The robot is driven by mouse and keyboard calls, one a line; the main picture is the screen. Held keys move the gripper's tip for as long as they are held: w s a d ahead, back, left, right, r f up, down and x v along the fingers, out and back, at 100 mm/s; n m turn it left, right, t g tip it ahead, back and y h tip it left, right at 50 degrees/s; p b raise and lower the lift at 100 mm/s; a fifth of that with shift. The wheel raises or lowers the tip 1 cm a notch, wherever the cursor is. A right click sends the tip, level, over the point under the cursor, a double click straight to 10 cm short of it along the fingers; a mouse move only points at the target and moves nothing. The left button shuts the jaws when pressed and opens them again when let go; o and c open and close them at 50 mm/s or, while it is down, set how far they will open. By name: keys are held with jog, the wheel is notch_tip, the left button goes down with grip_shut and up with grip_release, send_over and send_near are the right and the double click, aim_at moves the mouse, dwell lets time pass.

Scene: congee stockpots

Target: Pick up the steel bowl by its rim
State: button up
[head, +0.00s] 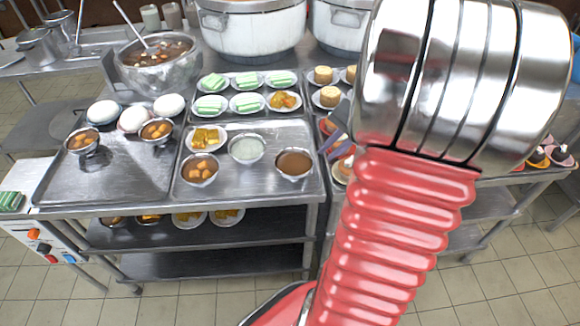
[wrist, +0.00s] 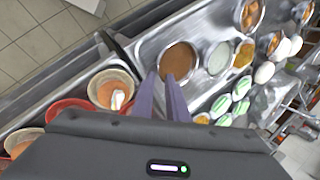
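Several small steel bowls stand on the steel trays. One with smooth brown contents (head: 294,164) is at the right tray's right side; it also shows in the wrist view (wrist: 180,60). A bowl of pale liquid (head: 247,148) and one of orange cubes (head: 200,169) share that tray. Two more bowls (head: 82,141) (head: 157,131) are on the left tray. A large steel bowl (head: 160,68) with a ladle stands behind. My gripper (head: 332,141) is right of the brown bowl. In the wrist view its purple fingers (wrist: 162,78) are apart and empty, appearing over the brown bowl's near edge; contact cannot be told.
Plates of green-and-white pieces (head: 248,81) and yellow pieces (head: 205,138) sit behind the bowls. White rounded items (head: 134,119) lie at left. Large pots (head: 250,32) stand at the back. Orange-filled cups (wrist: 112,88) are left of my fingers in the wrist view.

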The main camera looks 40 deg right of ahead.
aim_at(310, 168)
jog(key=shift+x, duration=4.35)
jog(key=shift+x, duration=2.6)
jog(key=shift+w, duration=0.15)
jog(key=shift+c, duration=0.3)
grip_shut()
jog(key=shift+r, duration=0.15)
